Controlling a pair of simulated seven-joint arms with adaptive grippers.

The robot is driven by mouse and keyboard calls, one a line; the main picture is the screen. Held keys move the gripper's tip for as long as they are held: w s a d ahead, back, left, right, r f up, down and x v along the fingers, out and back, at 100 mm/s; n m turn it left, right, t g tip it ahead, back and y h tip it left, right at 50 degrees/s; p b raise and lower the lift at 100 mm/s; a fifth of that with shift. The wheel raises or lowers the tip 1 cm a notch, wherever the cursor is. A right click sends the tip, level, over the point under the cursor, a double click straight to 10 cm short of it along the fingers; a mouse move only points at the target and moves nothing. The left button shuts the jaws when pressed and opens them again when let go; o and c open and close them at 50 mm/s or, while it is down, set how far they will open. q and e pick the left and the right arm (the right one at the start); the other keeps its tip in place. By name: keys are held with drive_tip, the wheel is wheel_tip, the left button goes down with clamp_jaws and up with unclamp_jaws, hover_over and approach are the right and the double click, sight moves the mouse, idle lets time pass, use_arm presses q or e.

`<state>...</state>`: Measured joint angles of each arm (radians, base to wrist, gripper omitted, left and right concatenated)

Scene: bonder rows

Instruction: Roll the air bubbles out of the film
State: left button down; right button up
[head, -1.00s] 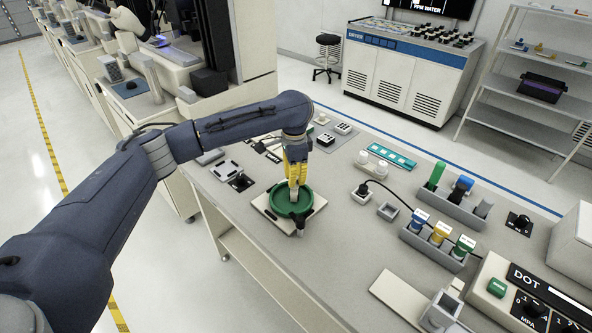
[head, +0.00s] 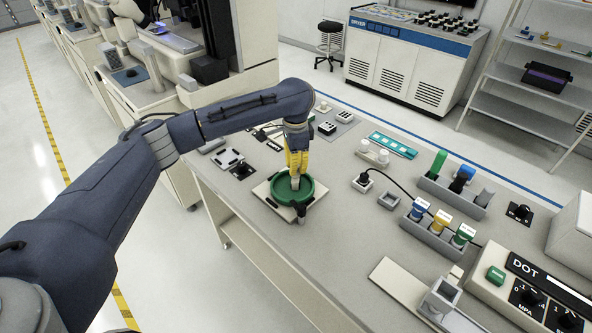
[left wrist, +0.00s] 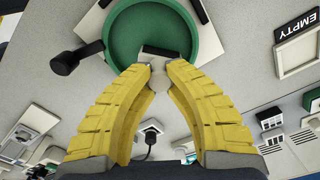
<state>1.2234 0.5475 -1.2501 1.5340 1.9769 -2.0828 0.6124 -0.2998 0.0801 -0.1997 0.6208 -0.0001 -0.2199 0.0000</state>
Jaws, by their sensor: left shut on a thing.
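A round green frame (head: 273,195) with a raised rim and a green face inside lies on a pale square plate (head: 262,190) on the bench. It also shows in the left wrist view (left wrist: 120,35). A dark handle (head: 300,212) sticks out from its near side; it shows at the left in the wrist view (left wrist: 75,57). My left gripper (head: 295,178) points down over the frame, its yellow fingers shut on a small grey-white block-like tool (left wrist: 158,55). I cannot tell whether the tool touches the green face. No bubbles can be made out. My right gripper is not in view.
A control box marked DOT (head: 525,275) is at the lower right.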

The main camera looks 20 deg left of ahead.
use_arm(q)
drive_tip(key=shift+r, duration=4.1)
